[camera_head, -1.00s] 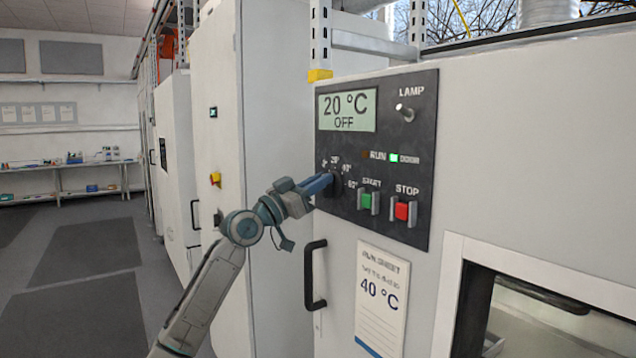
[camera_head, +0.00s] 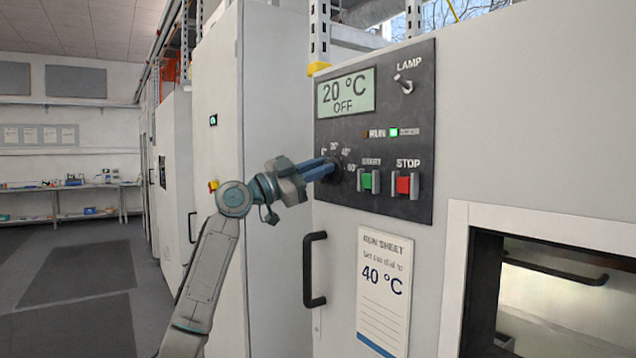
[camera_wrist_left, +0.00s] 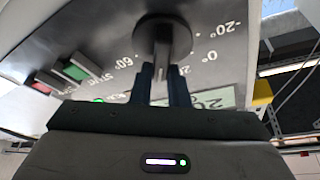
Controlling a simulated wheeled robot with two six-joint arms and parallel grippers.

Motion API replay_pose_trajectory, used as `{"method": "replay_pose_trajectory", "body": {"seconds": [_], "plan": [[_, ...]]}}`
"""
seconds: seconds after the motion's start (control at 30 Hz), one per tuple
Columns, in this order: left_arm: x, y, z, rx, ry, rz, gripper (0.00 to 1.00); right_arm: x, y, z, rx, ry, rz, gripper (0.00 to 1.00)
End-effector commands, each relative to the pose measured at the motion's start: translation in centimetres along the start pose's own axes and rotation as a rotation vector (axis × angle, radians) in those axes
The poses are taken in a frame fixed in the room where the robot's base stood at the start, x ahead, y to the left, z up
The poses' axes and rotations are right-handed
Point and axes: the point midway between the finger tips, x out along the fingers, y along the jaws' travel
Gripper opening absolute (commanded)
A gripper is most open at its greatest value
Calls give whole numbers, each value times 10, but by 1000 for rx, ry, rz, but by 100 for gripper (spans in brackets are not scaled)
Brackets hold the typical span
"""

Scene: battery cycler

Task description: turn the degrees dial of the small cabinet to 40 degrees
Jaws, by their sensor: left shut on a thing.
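The black degrees dial (camera_head: 335,172) is on the dark control panel, with degree marks around it. In the left wrist view the dial (camera_wrist_left: 163,35) fills the top middle, with marks reading -20°, 0° and 60° beside it. My left gripper (camera_head: 326,169) reaches it from the left, its blue fingers shut on the dial's grip bar. The fingers (camera_wrist_left: 166,78) also show in the wrist view, one on each side of the bar. The fingers hide part of the dial, and I cannot read its exact setting. The display (camera_head: 346,92) reads 20 °C OFF. My right gripper is not in view.
A green START button (camera_head: 368,181) and a red STOP button (camera_head: 404,185) sit right of the dial. A lamp switch (camera_head: 404,86) is above them. A black door handle (camera_head: 314,270) and a run sheet (camera_head: 383,290) reading 40 °C are below.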

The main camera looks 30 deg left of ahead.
Motion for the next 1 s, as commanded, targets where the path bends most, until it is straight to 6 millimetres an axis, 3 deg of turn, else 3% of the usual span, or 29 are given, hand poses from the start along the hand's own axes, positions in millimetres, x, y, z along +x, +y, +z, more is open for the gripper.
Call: {"method": "replay_pose_trajectory", "body": {"seconds": [0.23,0.83,0.87,0.9,0.97,1.0], "plan": [[0,2,2,102,-1,44,0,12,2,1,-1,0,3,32],[0,2,1,145,-2,61,0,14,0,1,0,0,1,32],[0,2,1,145,-2,61,16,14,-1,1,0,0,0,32],[0,2,1,145,-2,61,24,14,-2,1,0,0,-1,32],[0,2,1,145,-2,61,36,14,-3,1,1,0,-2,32],[0,2,1,145,-2,61,36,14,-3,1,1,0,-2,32]]}}
